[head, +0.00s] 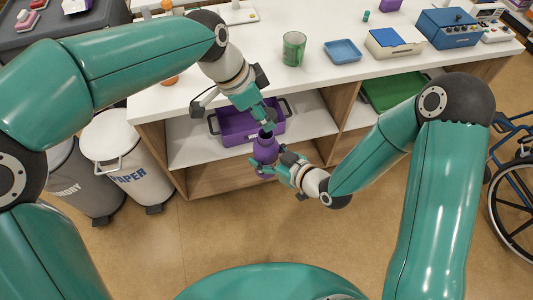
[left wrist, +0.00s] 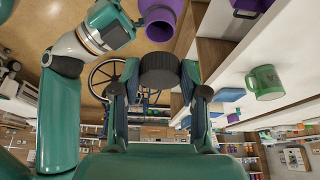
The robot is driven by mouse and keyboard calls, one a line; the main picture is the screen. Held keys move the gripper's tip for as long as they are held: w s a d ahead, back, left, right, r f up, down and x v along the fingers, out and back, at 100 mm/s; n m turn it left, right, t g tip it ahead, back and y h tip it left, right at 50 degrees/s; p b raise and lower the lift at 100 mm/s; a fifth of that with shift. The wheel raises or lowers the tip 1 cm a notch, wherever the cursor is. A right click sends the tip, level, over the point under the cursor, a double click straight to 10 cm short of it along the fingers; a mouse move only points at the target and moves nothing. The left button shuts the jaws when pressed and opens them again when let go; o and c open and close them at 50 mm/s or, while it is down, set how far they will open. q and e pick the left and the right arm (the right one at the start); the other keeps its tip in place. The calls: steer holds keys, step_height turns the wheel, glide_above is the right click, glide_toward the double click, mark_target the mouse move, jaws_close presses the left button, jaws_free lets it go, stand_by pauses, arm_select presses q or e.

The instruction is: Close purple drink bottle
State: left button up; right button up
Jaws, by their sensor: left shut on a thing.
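The purple drink bottle (head: 265,151) is held in front of the shelf, mouth up. My right gripper (head: 268,168) is shut around its body from the right. In the left wrist view the bottle's open purple mouth (left wrist: 160,31) shows at the top. My left gripper (left wrist: 158,86) is shut on a black ridged cap (left wrist: 159,69), which shows apart from the mouth there. In the head view my left gripper (head: 267,125) comes down just above the bottle's top, with the cap mostly hidden; the exact gap is hard to tell.
A purple bin (head: 232,127) sits on the shelf behind the bottle. The white counter (head: 300,78) above carries a green mug (head: 293,49), a blue tray (head: 342,51) and a blue box (head: 447,29). White paper bin (head: 118,150) stands left; a wheelchair (head: 515,190) stands right.

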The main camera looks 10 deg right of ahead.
mark_target(261, 131)
arm_select(q)
steer(key=shift+f, duration=1.6)
steer(key=shift+a, duration=0.15)
steer(key=shift+f, duration=0.85)
steer(key=shift+f, duration=0.55)
steer(key=m+g+y, duration=0.1)
steer(key=m+y, duration=0.1)
steer(key=m, duration=0.6)
steer(key=w+d+m+g+y, duration=0.1)
steer(key=m+g+y, duration=0.1)
steer(key=m, duration=0.7)
steer(key=m+g+y, duration=0.2)
steer(key=m, duration=0.7)
steer(key=shift+w+d, duration=0.2)
steer(key=shift+d, duration=0.05)
